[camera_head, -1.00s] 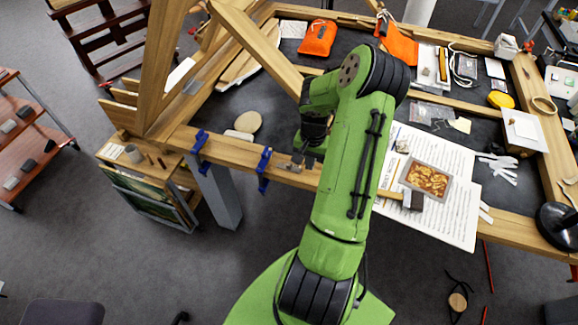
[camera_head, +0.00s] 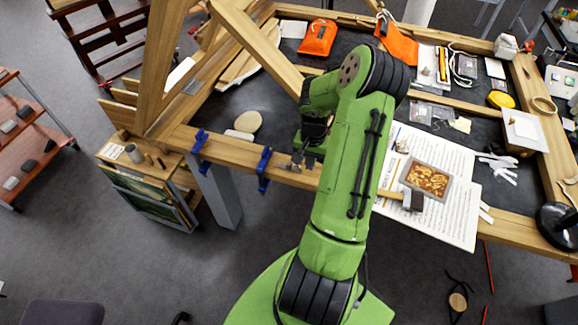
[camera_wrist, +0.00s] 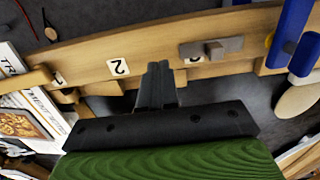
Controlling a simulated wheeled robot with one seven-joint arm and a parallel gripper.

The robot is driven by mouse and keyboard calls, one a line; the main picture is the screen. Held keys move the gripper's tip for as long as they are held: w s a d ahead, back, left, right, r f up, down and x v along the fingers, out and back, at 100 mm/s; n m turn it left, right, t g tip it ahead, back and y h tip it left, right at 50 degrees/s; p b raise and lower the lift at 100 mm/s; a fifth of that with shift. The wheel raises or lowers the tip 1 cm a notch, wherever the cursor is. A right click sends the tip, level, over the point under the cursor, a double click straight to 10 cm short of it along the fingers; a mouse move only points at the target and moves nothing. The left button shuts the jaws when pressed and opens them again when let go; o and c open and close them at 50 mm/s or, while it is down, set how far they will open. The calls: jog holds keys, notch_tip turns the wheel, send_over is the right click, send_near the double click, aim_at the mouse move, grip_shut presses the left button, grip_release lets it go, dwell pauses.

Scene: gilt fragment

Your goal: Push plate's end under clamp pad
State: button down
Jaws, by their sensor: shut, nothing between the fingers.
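A small grey plate with a raised square block (camera_wrist: 213,47) lies on the wooden rail, over a partly covered number label. A blue clamp (camera_wrist: 290,35) stands at the right in the wrist view, and it also shows on the rail in the head view (camera_head: 264,168). In the wrist view a strip of bare wood shows between the plate's right end and the clamp. The clamp's pad cannot be made out. My gripper (camera_wrist: 158,72) is shut and empty, lower left of the plate in the wrist view. My arm largely hides it in the head view.
The wooden rail (camera_wrist: 150,42) carries a "2" label (camera_wrist: 118,67). A second blue clamp (camera_head: 200,141) is further left. A pale round disc (camera_head: 247,122) lies behind the rail. A framed gilt piece (camera_head: 428,180) lies on printed sheets at the right.

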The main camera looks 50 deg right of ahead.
aim_at(290, 164)
jog(key=shift+f+b, duration=1.05)
jog(key=shift+f, duration=0.35)
jog(key=shift+r, duration=0.15)
jog(key=shift+w+a, duration=0.45)
jog(key=shift+w, duration=0.5)
jog(key=shift+w+a, duration=0.5)
jog(key=shift+w, duration=0.5)
jog(key=shift+w+a, duration=0.45)
jog(key=shift+w, duration=0.5)
jog(key=shift+s, duration=0.1)
jog(key=shift+s+d, duration=0.2)
jog(key=shift+s, duration=0.1)
notch_tip(290, 164, up, 9)
jog(key=p, duration=0.5)
jog(key=shift+p, duration=0.4)
